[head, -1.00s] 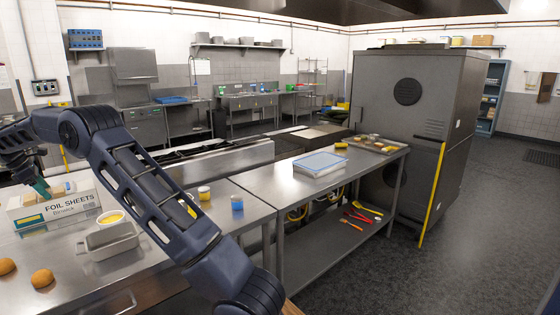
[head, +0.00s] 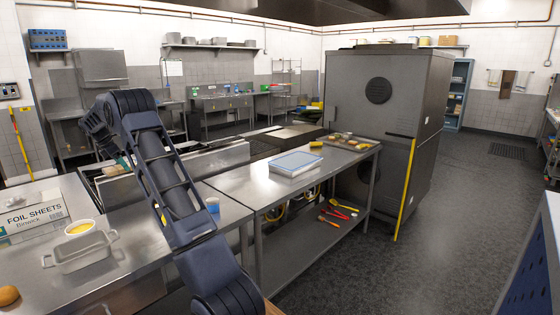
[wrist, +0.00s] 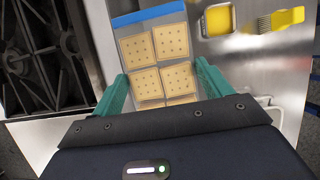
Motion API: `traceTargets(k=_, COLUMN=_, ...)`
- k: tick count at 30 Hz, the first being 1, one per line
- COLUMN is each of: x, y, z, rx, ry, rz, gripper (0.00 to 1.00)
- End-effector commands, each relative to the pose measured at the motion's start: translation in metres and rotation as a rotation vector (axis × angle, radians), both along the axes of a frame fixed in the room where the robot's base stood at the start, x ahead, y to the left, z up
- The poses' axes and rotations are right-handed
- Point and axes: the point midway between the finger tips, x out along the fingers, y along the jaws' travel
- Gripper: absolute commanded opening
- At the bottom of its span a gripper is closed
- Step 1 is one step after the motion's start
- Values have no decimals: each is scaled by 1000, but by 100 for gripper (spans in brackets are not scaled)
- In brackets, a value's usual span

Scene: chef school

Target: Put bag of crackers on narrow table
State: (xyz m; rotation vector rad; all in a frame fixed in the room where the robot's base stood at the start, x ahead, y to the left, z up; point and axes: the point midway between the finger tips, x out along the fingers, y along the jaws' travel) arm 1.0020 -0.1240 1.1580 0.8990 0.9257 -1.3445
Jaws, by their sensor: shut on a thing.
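The bag of crackers (wrist: 158,48) is a clear pack with a blue top edge and square crackers inside. My gripper (wrist: 162,82) is shut on it, with one teal finger on each side, in the wrist view. In the head view my arm mostly hides the gripper and bag; only a little teal shows behind it, over the stove side. A narrow steel table (head: 245,189) stands in the middle of the head view; I cannot tell for certain that it is the one named.
A foil sheets box (head: 33,215), a yellow-filled bowl (head: 81,229) and a metal pan (head: 80,252) stand on the left counter. A tall oven (head: 375,110) stands behind.

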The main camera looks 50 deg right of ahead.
Motion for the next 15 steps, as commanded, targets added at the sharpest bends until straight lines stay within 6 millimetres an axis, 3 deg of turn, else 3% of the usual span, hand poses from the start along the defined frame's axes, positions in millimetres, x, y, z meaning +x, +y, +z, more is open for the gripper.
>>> traceTargets(k=1, x=-2, y=-26, z=0, rx=0, ry=0, rz=-7, gripper=53)
traceTargets(k=3, x=-5, y=-57, z=0, rx=0, ry=0, rz=-8, gripper=53)
traceTargets(k=15, x=-43, y=-229, z=1, rx=-1, ry=-1, rz=-15, gripper=53)
